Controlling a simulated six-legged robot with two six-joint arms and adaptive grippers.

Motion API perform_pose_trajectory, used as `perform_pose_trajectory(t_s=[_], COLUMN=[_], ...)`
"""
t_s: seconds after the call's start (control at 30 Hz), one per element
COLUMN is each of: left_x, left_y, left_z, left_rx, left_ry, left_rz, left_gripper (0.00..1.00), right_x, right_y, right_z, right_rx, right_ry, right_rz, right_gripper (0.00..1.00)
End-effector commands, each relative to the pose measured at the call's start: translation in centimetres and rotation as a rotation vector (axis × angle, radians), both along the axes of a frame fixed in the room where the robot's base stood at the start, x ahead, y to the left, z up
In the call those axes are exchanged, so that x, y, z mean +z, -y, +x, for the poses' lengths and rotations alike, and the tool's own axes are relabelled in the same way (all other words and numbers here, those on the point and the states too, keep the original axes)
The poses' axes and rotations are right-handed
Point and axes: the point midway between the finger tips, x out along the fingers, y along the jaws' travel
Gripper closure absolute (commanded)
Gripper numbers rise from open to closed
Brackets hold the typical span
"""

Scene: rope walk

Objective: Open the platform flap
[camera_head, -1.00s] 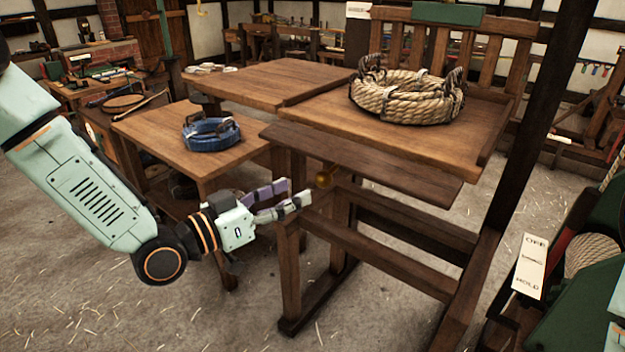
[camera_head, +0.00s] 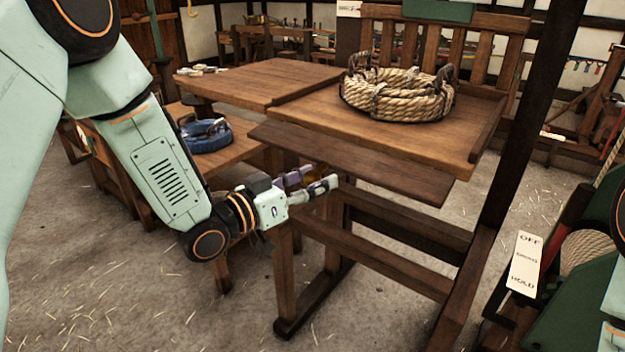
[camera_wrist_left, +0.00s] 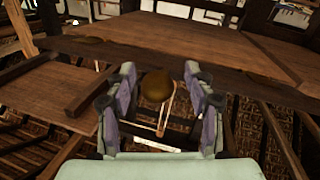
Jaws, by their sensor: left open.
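The platform (camera_head: 440,138) is a wooden deck with a slatted back. Its flap (camera_head: 350,160) is a dark plank along the platform's front edge, and it also shows in the left wrist view (camera_wrist_left: 235,75). A round brass knob (camera_wrist_left: 155,85) sits below the flap's left part. My left gripper (camera_head: 314,181) is open at the knob, under the flap's left end. In the left wrist view, the knob appears between the two fingers (camera_wrist_left: 160,80). Whether the fingers touch it cannot be told. My right gripper is not in view.
A coil of thick rope (camera_head: 400,98) lies on the platform. A blue coil (camera_head: 205,137) rests on a lower table at left. A wooden frame with rails (camera_head: 385,253) stands beneath the platform. An OFF/HOLD sign (camera_head: 525,263) is at right. The floor at lower left is clear.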

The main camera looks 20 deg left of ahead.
Motion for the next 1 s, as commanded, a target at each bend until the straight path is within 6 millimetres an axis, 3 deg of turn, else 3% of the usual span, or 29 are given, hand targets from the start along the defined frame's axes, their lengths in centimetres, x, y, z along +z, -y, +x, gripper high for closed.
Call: perform_pose_trajectory(t_s=[0.27, 0.87, 1.0], left_x=[0.0, 0.01, 0.02], left_y=[0.06, 0.03, 0.04], left_z=[0.04, 0.03, 0.02], left_rx=[0.0, 0.001, 0.0], left_ry=[0.0, 0.001, 0.001], left_rz=[0.0, 0.0, -0.001], left_gripper=[0.48, 0.99, 1.0], right_x=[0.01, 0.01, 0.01], right_y=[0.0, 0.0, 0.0], right_z=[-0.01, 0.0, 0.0], right_rx=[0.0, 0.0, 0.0], right_ry=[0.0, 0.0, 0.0], right_rz=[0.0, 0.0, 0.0], right_gripper=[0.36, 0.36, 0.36])
